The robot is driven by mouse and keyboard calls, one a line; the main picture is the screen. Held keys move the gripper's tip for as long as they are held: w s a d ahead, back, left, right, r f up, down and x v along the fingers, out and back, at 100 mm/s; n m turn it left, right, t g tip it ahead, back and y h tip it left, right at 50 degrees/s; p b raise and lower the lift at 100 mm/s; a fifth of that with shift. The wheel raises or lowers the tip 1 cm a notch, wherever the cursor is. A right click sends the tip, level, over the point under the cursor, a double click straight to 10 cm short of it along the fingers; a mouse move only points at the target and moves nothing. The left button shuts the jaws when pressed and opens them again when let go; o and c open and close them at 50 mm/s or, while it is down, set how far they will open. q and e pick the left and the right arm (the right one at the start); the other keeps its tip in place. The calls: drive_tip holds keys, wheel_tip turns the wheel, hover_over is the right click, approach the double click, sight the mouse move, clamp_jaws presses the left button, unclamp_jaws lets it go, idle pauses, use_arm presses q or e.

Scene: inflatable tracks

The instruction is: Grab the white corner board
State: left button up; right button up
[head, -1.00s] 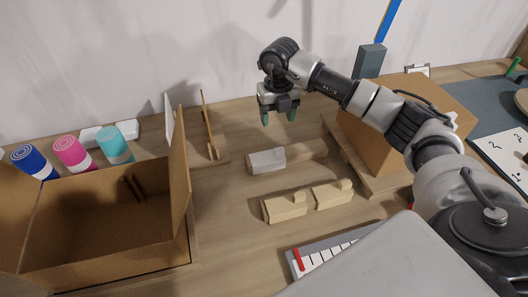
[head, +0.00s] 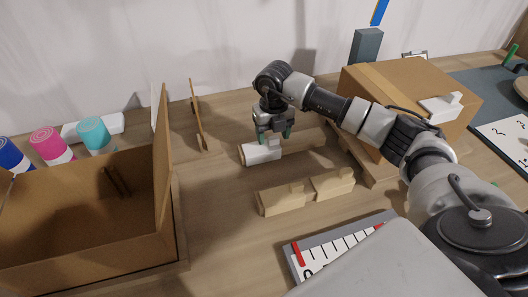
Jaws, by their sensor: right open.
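A small white L-shaped piece (head: 260,153) lies on the wooden table near the middle, at the left end of a wooden strip. A second white piece (head: 440,107) with a raised tab is on the cardboard box (head: 400,88) at the right, beside my right arm. My left gripper is not in view.
Two notched wooden pieces (head: 280,199) (head: 332,184) lie in front of the white piece. An open cardboard box (head: 95,262) stands at the left, with coloured rolls (head: 46,142) behind it. A ruler-marked board (head: 335,247) lies at the front. Bare table shows between.

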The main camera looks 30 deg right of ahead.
drive_tip(key=c, duration=1)
drive_tip(key=shift+r, duration=0.15)
